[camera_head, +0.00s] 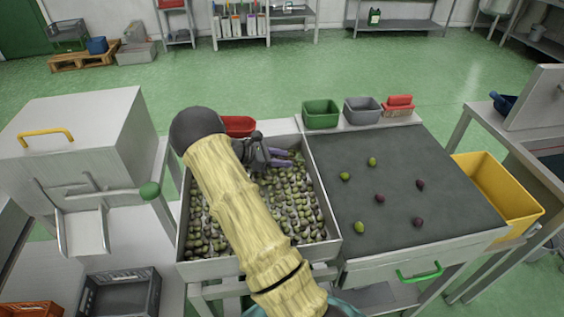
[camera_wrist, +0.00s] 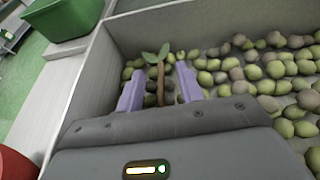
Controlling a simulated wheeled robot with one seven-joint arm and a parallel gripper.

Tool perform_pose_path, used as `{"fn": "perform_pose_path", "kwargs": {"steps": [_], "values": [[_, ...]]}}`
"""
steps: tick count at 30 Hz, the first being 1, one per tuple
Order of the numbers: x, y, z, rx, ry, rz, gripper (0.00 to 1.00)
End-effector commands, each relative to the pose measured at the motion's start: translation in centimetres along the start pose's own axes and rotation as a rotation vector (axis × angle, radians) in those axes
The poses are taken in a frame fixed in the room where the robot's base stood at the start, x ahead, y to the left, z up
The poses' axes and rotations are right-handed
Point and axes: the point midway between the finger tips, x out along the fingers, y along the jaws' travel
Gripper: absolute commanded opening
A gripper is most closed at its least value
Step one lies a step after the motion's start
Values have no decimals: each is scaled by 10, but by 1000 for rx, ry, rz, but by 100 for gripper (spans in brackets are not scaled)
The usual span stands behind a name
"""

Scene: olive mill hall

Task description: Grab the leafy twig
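My gripper (camera_wrist: 160,72) has two purple fingers standing apart, one on each side of the stem, with a visible gap on both sides. In the head view my gripper (camera_head: 283,158) is low over the far part of the metal tray (camera_head: 332,226) full of green and dark olives. The twig cannot be made out there, behind my arm and gripper.
A red bin (camera_head: 238,125) stands just behind the tray. A green bin (camera_head: 321,113), a grey bin (camera_head: 362,110) and a red item (camera_head: 399,104) line the back edge. A dark sorting surface (camera_head: 400,165) with several olives lies right, a yellow crate (camera_head: 515,195) beyond it.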

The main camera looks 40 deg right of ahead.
Motion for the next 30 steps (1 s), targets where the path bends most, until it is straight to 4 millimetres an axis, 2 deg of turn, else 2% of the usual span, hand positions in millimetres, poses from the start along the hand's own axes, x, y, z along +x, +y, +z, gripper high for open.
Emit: {"fn": "perform_pose_path", "kwargs": {"steps": [8,14,15,30], "values": [[0,0,0,0,0,0,37],[0,0,0,0,0,-1,2],[0,0,0,0,0,0,0],[-2,0,3,1,0,0,0]]}}
